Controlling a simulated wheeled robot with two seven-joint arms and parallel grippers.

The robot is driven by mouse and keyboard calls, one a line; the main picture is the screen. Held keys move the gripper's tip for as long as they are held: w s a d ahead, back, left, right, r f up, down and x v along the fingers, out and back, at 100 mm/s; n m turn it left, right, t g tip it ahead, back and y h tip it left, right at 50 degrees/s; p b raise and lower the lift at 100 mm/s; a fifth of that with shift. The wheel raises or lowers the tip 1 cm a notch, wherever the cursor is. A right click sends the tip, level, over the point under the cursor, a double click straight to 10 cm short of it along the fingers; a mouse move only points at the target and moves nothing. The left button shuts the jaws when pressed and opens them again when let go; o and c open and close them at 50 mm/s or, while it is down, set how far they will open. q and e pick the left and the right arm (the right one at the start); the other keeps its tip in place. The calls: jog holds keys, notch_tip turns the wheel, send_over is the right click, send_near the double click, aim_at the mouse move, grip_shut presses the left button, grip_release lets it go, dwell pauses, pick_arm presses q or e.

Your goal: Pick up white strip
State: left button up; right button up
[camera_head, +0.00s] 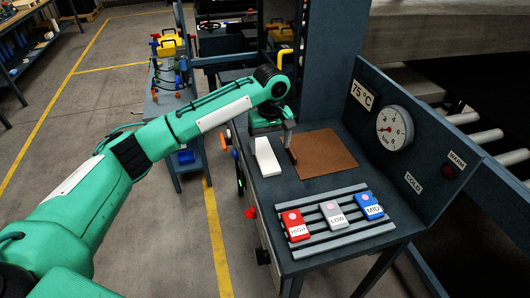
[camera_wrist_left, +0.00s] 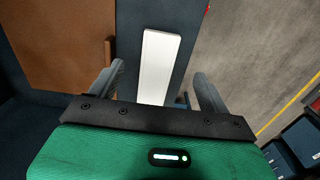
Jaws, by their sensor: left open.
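The white strip (camera_head: 267,157) lies flat on the dark table at its left edge, to the left of the brown mat (camera_head: 325,154). It also shows in the left wrist view (camera_wrist_left: 158,66), its near end between my open fingers in the picture and partly hidden by the gripper's front edge. My left gripper (camera_head: 273,131) is above the strip's far end. In the left wrist view the fingers (camera_wrist_left: 158,88) stand apart on either side of the strip. I cannot tell whether they are down at its height. My right gripper is not in view.
A red HIGH block (camera_head: 296,225), a grey LOW block (camera_head: 334,215) and a blue MID block (camera_head: 369,206) sit on slatted rails at the table front. A gauge panel (camera_head: 394,128) rises on the right. A column (camera_head: 336,60) stands behind the mat.

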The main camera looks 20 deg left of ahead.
aim_at(269, 165)
pick_arm(q)
notch_tip(269, 165, down, 2)
jog(key=shift+w+f, duration=0.25)
jog(key=shift+f, duration=0.2)
jog(key=shift+a+f+p, duration=0.1)
jog(key=shift+f+p, duration=0.7)
jog(key=shift+p, duration=0.05)
notch_tip(269, 165, down, 2)
jog(key=shift+f+p, duration=0.25)
jog(key=shift+p, duration=0.15)
jog(key=shift+f, duration=0.55)
jog(key=c, duration=1.2)
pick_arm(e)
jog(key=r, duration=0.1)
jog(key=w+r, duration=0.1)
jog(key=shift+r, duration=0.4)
